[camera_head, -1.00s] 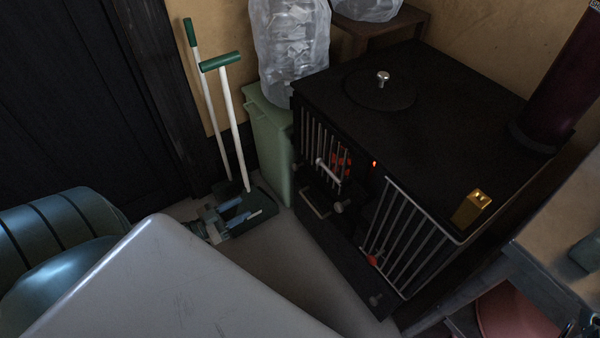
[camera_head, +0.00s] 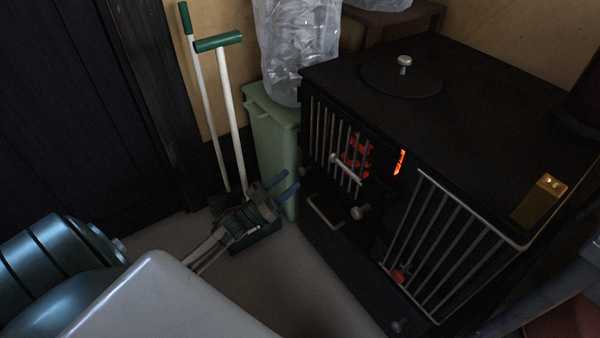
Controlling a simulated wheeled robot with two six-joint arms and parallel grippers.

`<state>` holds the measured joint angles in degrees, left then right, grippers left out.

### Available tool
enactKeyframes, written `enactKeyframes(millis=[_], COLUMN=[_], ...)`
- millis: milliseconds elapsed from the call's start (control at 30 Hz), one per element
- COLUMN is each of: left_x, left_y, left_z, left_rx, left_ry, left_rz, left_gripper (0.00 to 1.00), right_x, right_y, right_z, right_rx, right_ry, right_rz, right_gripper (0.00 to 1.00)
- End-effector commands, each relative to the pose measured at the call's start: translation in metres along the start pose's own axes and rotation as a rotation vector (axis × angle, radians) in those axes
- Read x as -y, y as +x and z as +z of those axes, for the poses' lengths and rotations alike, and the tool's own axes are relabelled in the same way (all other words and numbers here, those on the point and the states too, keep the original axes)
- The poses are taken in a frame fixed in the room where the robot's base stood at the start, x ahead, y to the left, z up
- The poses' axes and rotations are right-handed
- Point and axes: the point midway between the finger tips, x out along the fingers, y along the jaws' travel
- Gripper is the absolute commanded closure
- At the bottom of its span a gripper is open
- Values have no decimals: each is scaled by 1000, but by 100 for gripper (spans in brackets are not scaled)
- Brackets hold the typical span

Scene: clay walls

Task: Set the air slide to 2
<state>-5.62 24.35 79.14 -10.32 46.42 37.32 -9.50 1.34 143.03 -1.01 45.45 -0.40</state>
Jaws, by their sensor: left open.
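The black stove (camera_head: 340,244) stands at centre right, its front facing left. Orange glow shows behind its barred door and in a narrow slot. Its front carries a grey knob (camera_head: 360,211), a lower grey knob (camera_head: 398,325) and a red knob (camera_head: 398,276) behind a bar guard. I cannot tell which part is the air slide, and no scale marks are readable. My left gripper (camera_head: 281,186) is open and empty, with two blue fingers pointing right toward the stove. In the picture it lies left of the stove front, apart from the knobs. My right gripper is not in view.
A green bin (camera_head: 272,135) stands beside the stove, with a clear bag of bottles (camera_head: 295,50) above it. White-handled tools (camera_head: 230,110) lean at the wall. The metal bar guard (camera_head: 440,235) covers the stove's right front. The floor before the stove is clear.

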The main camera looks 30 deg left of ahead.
Motion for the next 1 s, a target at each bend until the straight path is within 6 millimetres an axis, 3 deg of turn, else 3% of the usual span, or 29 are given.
enactKeyframes(millis=[100, 300, 700, 900, 1000], left_x=[0, 0, 0, 0, 0], left_y=[23, 48, 56, 55, 55], left_z=[1, 1, 0, 1, 1], left_rx=[-3, -1, 1, 2, 2], left_ry=[1, 0, 0, 0, 0], left_rz=[1, 0, 0, 0, 0], left_gripper=[58, 58, 58, 97, 100], right_x=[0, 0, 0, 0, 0], right_y=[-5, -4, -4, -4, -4], right_z=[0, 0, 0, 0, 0], right_rx=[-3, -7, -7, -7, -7], right_ry=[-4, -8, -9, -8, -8], right_rz=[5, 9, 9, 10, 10], right_gripper=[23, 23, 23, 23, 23])
